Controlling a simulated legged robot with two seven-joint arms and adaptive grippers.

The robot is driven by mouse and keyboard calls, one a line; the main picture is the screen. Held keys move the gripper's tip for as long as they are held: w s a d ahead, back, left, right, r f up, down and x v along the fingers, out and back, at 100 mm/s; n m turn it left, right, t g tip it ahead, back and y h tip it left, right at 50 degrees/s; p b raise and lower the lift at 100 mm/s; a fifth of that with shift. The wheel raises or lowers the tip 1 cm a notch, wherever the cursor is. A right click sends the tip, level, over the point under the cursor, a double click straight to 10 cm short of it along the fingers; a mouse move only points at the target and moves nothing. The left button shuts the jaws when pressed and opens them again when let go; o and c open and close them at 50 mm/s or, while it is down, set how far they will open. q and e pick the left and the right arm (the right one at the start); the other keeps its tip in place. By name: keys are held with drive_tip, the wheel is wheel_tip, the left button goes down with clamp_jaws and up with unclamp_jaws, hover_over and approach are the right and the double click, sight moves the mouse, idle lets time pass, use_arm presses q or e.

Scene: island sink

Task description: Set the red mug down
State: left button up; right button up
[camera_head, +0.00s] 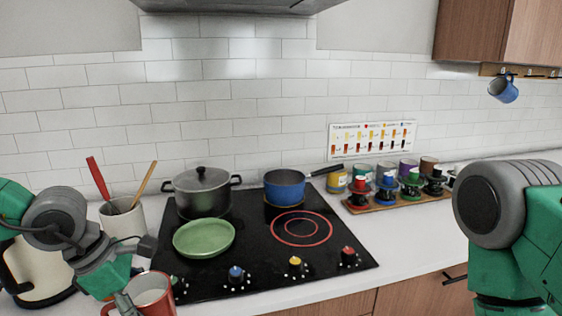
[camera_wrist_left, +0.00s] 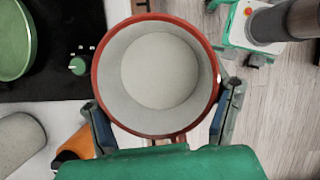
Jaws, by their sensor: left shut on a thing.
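The red mug (camera_head: 152,293) is at the bottom of the head view, in front of the stove's left corner. Its pale, empty inside faces up, and it looks upright. My left gripper (camera_head: 124,302) is shut on the mug. In the left wrist view the mug (camera_wrist_left: 212,72) sits between the two fingers of the gripper (camera_wrist_left: 161,116). It shows across the counter's front edge, with floor to the right. Its base is hidden, so I cannot tell whether it touches the counter. My right arm shows at the right; its gripper is out of view.
The black stove (camera_head: 260,275) holds a green pan (camera_head: 204,238), a grey pot (camera_head: 200,192) and a blue saucepan (camera_head: 285,187). A utensil crock (camera_head: 122,222) and a kettle (camera_head: 35,270) stand left. The counter (camera_head: 410,235) right of the stove is clear in front of the cup rack (camera_head: 400,201).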

use_arm(q)
drive_tip(key=s+f+m+g+y+b, duration=0.2)
drive_tip(key=f+m, duration=0.5)
drive_tip(key=m, duration=0.4)
drive_tip(key=s+f+m+g+y+b, duration=0.2)
drive_tip(key=s+f+m+g+b, duration=0.2)
drive_tip(key=f+m, duration=0.4)
drive_tip(key=m, duration=0.3)
drive_tip(key=shift+d, duration=0.2)
use_arm(e)
wheel_tip(320, 180, down, 7)
drive_tip(key=shift+r, duration=0.15)
use_arm(q)
drive_tip(key=shift+a, duration=0.1)
use_arm(e)
drive_tip(key=shift+c, duration=0.7)
